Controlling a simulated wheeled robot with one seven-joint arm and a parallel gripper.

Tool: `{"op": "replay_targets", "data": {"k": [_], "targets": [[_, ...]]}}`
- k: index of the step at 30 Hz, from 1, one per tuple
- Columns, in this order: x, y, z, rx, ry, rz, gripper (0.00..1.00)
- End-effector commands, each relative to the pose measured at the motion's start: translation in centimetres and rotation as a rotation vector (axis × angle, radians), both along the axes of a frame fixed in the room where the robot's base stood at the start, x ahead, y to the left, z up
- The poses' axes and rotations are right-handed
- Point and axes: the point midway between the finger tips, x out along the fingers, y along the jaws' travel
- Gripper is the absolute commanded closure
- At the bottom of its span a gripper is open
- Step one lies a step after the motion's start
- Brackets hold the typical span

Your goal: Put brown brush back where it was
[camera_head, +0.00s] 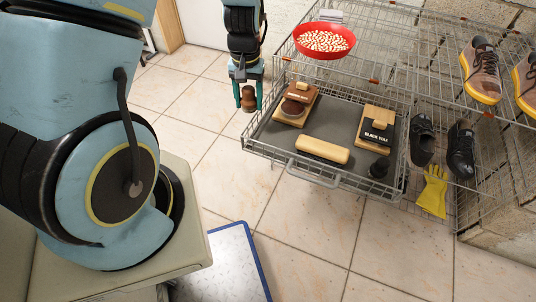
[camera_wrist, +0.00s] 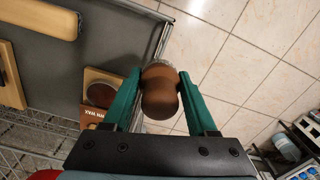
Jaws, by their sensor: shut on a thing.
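My gripper (camera_head: 249,96) is shut on the brown brush (camera_head: 249,101), holding it above the floor just left of the wire drawer. In the wrist view my gripper (camera_wrist: 160,95) has its green fingers on either side of the brush (camera_wrist: 160,88), whose rounded brown handle faces the camera. The bristle end is mostly hidden under the handle. The pulled-out drawer (camera_head: 262,150) has a dark grey mat (camera_head: 345,118); the mat also shows in the wrist view (camera_wrist: 110,45). The brush appears near the drawer's wire edge (camera_wrist: 166,40) there.
On the mat are a wooden block with a round brown item (camera_head: 293,107), a long wooden brush (camera_head: 322,150), a black box (camera_head: 377,130) and a small black object (camera_head: 379,168). A red bowl (camera_head: 324,42), shoes (camera_head: 461,148) and yellow glove (camera_head: 433,191) are nearby. Bare mat shows mid-drawer.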

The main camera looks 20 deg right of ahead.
Motion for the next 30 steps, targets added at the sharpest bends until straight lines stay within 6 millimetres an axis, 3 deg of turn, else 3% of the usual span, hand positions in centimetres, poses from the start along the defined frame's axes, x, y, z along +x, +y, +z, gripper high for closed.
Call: {"op": "replay_targets", "data": {"k": [1,3,8,11,18,26,30], "targets": [[-1.0,-1.4,-1.0,-0.002,-0.004,-0.032,0.86],[-2.1,-2.5,-0.9,-0.001,-0.005,-0.057,0.86],[-3.8,-3.9,-0.4,0.002,-0.002,-0.091,0.86],[-4.2,-4.1,-1.0,0.005,0.001,-0.096,0.86],[-4.3,-4.1,-5.1,0.006,0.003,-0.097,0.86],[-4.2,-4.1,-7.3,0.004,0.000,-0.096,0.86],[-4.2,-4.1,-9.3,0.005,0.001,-0.096,0.86]]}}
